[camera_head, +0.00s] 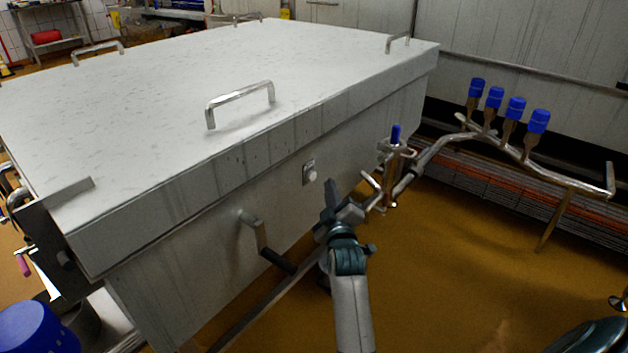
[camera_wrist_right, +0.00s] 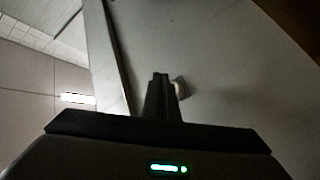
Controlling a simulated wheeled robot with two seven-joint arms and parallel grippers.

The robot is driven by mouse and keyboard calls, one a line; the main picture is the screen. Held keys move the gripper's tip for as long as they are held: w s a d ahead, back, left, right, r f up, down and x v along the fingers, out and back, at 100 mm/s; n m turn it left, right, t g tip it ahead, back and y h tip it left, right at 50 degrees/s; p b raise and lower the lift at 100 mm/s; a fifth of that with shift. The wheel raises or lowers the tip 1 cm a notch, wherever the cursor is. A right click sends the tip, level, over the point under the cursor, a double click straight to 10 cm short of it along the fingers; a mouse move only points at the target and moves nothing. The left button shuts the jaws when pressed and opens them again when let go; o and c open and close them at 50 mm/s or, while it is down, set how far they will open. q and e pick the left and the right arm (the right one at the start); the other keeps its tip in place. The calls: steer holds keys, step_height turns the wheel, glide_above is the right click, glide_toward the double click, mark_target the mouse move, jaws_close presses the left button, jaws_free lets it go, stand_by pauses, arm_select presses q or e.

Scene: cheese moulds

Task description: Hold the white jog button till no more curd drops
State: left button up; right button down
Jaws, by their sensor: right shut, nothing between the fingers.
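The white jog button (camera_head: 312,176) sits on a small metal plate on the side wall of a big closed steel vat (camera_head: 220,215). My right gripper (camera_head: 329,187) is shut and empty, with its fingertips just right of and below the button. In the right wrist view the shut fingers (camera_wrist_right: 161,78) point at the vat wall, and the button (camera_wrist_right: 180,87) shows partly hidden behind them on their right. I cannot tell whether the fingertips touch it. My left gripper is not in view. No curd is in view.
A crank handle (camera_head: 262,240) sticks out of the vat wall left of my right gripper. A valve with a blue top (camera_head: 396,135) and a pipe with several blue caps (camera_head: 515,107) stand to the right. The ochre floor (camera_head: 450,270) at lower right is mostly clear.

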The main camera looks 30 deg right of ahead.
mark_target(312, 176)
steer(key=shift+w+a, duration=0.2)
steer(key=shift+w, duration=0.3)
steer(key=shift+w+a, duration=0.2)
steer(key=shift+w, duration=0.25)
steer(key=shift+w, duration=0.1)
stand_by(1.4)
steer(key=shift+w+a, duration=0.15)
steer(key=shift+w, duration=0.15)
